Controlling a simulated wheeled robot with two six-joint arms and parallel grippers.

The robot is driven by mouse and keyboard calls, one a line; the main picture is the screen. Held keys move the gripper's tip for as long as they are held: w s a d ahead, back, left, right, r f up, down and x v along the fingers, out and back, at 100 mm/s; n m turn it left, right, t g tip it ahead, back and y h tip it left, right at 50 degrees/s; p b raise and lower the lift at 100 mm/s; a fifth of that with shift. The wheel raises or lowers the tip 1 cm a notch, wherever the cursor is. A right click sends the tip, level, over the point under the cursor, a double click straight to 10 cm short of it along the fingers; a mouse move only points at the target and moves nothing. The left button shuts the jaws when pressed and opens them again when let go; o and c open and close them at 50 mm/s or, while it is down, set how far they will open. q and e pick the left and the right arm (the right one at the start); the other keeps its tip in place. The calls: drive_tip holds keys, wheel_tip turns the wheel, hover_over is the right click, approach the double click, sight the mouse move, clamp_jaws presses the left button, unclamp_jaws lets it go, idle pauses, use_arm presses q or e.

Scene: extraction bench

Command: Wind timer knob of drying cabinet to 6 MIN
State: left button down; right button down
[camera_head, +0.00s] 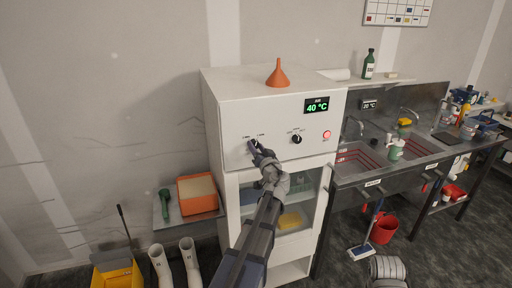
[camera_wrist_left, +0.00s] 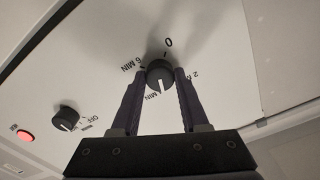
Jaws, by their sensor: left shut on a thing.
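The drying cabinet (camera_head: 280,95) is a white box with a control panel and a glazed lower part. Its timer knob (camera_wrist_left: 159,74) is black and round with a white mark. In the left wrist view the mark points down, toward a partly covered "MIN" label, away from the "6 MIN" label (camera_wrist_left: 132,66) at left and the "0" (camera_wrist_left: 168,43) above. My left gripper (camera_wrist_left: 157,80) is shut on the knob, one finger on each side. In the head view the gripper (camera_head: 256,149) covers most of the knob. My right gripper is not in view.
A second black knob (camera_head: 296,139) and a red button (camera_head: 326,134) sit to the right on the panel. A display (camera_head: 317,105) reads 40 °C. An orange funnel (camera_head: 277,73) stands on top. A sink bench (camera_head: 390,160) adjoins at right; an orange box (camera_head: 198,195) is at left.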

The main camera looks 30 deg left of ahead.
use_arm(q)
drive_tip(key=m, duration=0.5)
drive_tip(key=shift+m, duration=0.4)
drive_tip(key=m, duration=1.6)
drive_tip(key=shift+m, duration=0.3)
drive_tip(key=c, duration=0.9)
unclamp_jaws()
drive_tip(key=shift+m, duration=0.5)
drive_tip(key=o, duration=0.5)
